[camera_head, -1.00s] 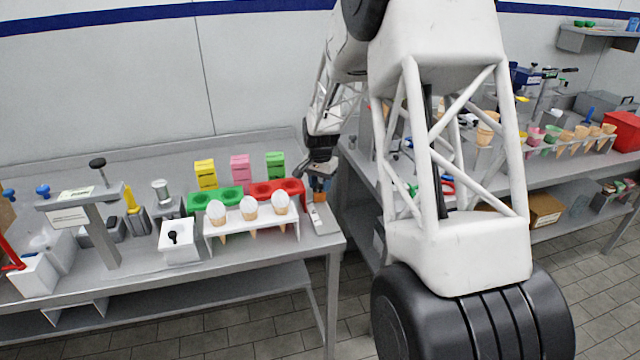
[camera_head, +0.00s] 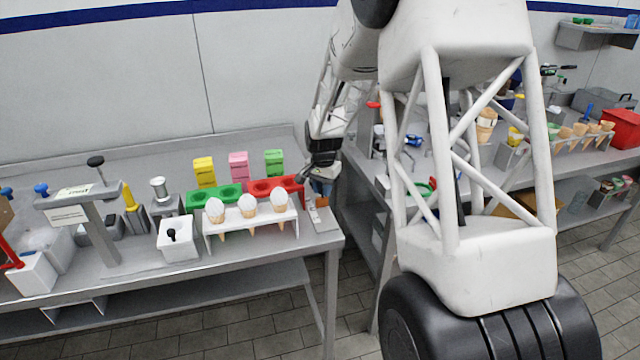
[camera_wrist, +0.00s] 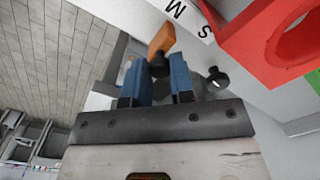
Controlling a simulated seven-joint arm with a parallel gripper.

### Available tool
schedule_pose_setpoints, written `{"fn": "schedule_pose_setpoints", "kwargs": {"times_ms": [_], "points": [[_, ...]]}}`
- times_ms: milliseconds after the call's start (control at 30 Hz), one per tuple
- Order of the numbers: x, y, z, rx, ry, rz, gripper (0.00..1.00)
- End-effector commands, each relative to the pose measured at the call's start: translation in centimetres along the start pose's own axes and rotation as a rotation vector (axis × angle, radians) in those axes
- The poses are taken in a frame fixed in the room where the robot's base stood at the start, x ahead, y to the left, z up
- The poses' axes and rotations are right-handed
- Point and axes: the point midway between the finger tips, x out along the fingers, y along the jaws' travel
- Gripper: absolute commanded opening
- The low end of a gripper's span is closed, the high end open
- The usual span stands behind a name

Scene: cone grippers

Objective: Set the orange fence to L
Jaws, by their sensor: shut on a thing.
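The orange fence (camera_wrist: 161,41) shows at the top middle of the wrist view, beside a white strip (camera_wrist: 190,20) marked S and M. No L can be read. A black knob (camera_wrist: 158,66) is right by the fence, between the blue fingers of my gripper (camera_wrist: 158,72). My gripper is shut on the fence, apparently by this knob; the exact contact is partly hidden. In the head view my gripper (camera_head: 324,176) is low at the right end of the left bench, over the pale strip (camera_head: 314,212). The fence is mostly hidden there.
A red holder (camera_head: 275,188) stands close to the left of my gripper, and a green holder (camera_head: 215,196) is beyond it. A white rack (camera_head: 250,222) with three filled cones stands in front. A gap separates this bench from the right bench (camera_head: 590,160).

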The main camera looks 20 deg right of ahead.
Motion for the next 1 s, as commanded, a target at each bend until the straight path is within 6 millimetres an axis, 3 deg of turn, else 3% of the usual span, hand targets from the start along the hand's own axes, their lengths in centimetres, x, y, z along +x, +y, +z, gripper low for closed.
{"fn": "schedule_pose_setpoints", "kwargs": {"times_ms": [433,867,900,1000], "points": [[-0.2,3.4,3.4,0.000,0.002,-0.001,0.00],[0.0,4.1,4.0,0.000,-0.001,0.002,0.00],[0.0,4.1,4.0,0.000,-0.002,0.002,0.26],[0.0,4.1,4.0,0.000,-0.002,0.002,0.41]]}}
